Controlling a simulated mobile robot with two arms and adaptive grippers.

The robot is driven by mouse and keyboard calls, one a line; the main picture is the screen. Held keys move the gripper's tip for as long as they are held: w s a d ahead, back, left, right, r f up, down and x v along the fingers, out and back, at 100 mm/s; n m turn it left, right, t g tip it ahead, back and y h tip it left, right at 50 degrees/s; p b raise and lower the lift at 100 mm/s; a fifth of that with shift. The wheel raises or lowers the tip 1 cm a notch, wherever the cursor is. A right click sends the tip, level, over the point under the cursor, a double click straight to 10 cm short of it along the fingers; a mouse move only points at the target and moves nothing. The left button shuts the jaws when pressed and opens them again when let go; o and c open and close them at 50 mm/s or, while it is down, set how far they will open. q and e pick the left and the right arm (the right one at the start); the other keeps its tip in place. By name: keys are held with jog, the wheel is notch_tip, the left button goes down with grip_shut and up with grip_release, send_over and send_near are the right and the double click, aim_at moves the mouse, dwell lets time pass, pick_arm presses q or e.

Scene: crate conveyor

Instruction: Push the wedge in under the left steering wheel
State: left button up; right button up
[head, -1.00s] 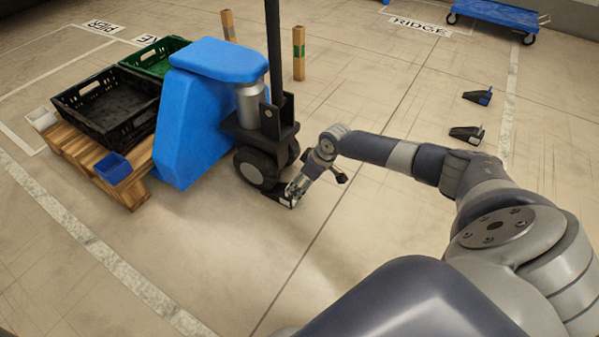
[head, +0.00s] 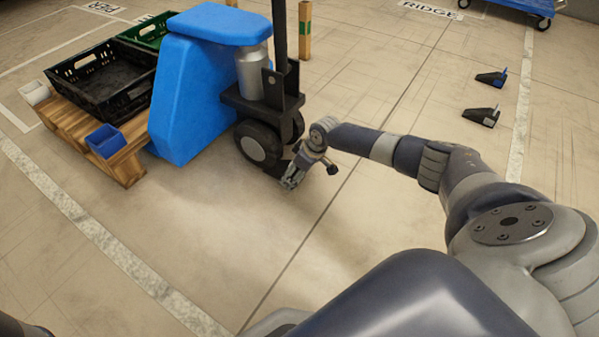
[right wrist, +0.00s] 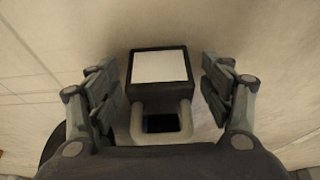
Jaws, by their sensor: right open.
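The wedge (right wrist: 131,72) is a dark block with a white face and a pale handle loop. It shows in the right wrist view between the spread fingers of my right gripper (right wrist: 158,75), with a gap on both sides. In the head view my right gripper (head: 290,180) is low at the floor, just in front of the steering wheel (head: 258,146), a dark wheel with a grey hub under the blue truck. There the gripper mostly hides the wedge, so I cannot tell how far it reaches under the wheel. My left gripper is not in view.
The blue truck (head: 190,95) stands by a wooden pallet (head: 122,168) with a black crate (head: 100,85), a green crate (head: 148,30) and small bins. Two more wedges (head: 491,78) (head: 482,116) lie on the floor at right. The floor in front is clear.

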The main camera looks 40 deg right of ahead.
jog(key=shift+w+f, duration=0.1)
jog(key=shift+f, duration=0.1)
jog(key=shift+c, duration=0.5)
jog(key=c, duration=1.3)
jog(key=o, duration=1.4)
jog(key=v, duration=1.2)
jog(key=shift+a, duration=0.1)
